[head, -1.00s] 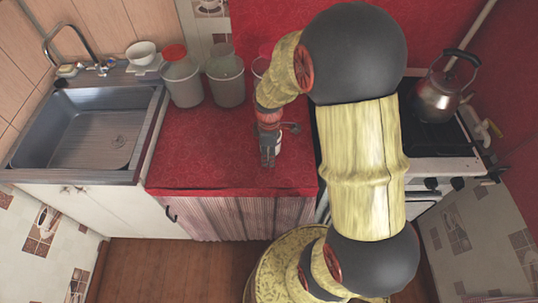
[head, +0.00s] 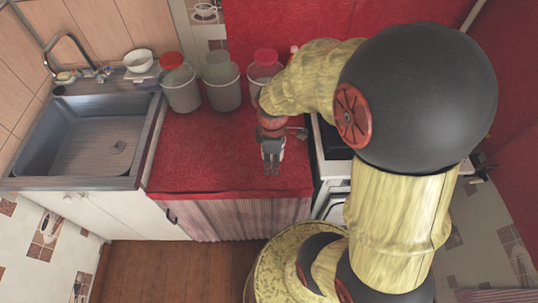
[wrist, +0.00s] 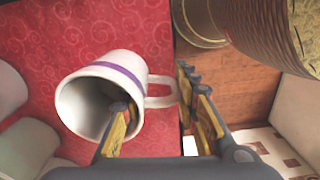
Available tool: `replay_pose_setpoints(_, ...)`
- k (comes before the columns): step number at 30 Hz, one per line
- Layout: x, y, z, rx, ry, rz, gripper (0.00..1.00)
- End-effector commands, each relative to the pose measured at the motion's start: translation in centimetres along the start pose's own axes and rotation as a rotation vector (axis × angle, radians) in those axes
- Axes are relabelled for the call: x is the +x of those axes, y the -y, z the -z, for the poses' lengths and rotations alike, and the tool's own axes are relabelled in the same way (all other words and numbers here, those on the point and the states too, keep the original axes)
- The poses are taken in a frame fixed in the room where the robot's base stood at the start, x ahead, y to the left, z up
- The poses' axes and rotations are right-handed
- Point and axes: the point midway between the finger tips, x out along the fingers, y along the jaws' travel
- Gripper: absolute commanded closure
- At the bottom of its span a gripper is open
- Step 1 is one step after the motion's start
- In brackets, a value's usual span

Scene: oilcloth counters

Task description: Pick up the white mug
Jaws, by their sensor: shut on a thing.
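The white mug (wrist: 75,103) with a purple stripe is large in the wrist view, tipped so its open mouth shows and its handle (wrist: 160,91) points right. My gripper (wrist: 152,90) has one finger inside the mug's mouth and the other outside, just past the handle. It is shut on the mug's handle-side wall. I cannot tell whether the mug touches the counter. In the head view my gripper (head: 271,168) points down over the red counter (head: 215,150), near its right end. The mug is mostly hidden there by my gripper.
Three lidded canisters (head: 222,92) stand along the back of the counter. The sink (head: 85,135) is at the left, with a white bowl (head: 139,60) behind it. The stove (head: 335,168) at the right is mostly hidden by my arm. The counter's left front is clear.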

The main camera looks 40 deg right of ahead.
Motion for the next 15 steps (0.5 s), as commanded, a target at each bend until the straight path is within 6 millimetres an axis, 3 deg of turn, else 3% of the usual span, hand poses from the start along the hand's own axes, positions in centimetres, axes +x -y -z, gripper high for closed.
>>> replay_pose_setpoints(15, -2.3, 4.5, -1.8, 0.000, -0.001, -0.003, 1.00)
